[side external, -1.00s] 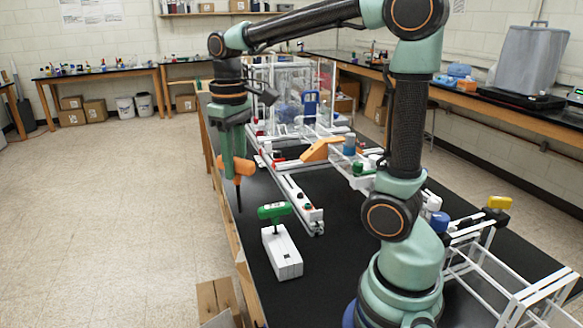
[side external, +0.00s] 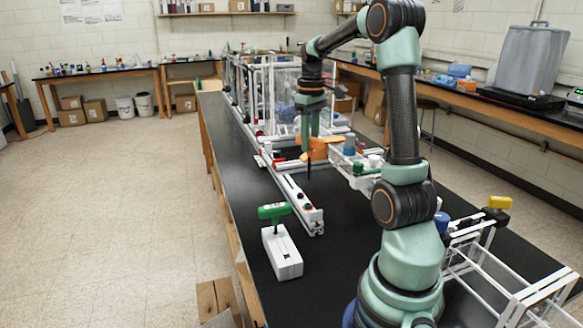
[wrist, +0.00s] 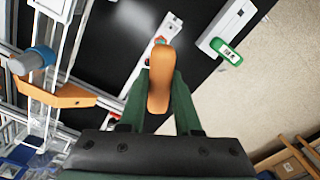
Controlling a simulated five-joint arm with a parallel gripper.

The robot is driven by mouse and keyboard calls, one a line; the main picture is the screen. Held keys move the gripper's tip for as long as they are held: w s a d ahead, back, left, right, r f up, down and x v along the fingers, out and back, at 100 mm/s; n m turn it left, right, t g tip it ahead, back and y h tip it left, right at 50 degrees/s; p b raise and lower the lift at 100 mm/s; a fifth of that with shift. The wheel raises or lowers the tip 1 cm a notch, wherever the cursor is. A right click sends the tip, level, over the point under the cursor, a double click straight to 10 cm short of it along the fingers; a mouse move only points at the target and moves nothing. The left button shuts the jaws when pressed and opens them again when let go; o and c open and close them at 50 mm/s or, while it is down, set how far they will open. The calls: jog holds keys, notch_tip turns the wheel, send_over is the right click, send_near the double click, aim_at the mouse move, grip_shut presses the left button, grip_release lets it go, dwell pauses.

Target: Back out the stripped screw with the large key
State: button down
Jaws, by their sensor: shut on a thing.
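My gripper (wrist: 160,95) is shut on the orange handle of a key (wrist: 162,75), one finger on each side. In the side view the key's dark shaft (side external: 308,168) points straight down, above the bench behind the white extrusion rail (side external: 297,203). The handle overlaps an orange bracket there, so its outline is hard to tell. The rail also shows in the wrist view (wrist: 174,28), with a small red and green spot near the handle's far end. A green-handled key (side external: 274,211) stands in a white block (side external: 282,255) at the front left. I cannot make out the stripped screw.
White frames and clear panels stand at the back of the black bench (side external: 238,160). A white rack (side external: 500,275) is at the right. The bench between rail and block is bare.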

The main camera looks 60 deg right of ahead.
aim_at(309, 173)
jog(key=shift+f, duration=1.05)
jog(key=shift+f, duration=2.85)
jog(key=shift+f, duration=0.65)
jog(key=shift+n, duration=1.5)
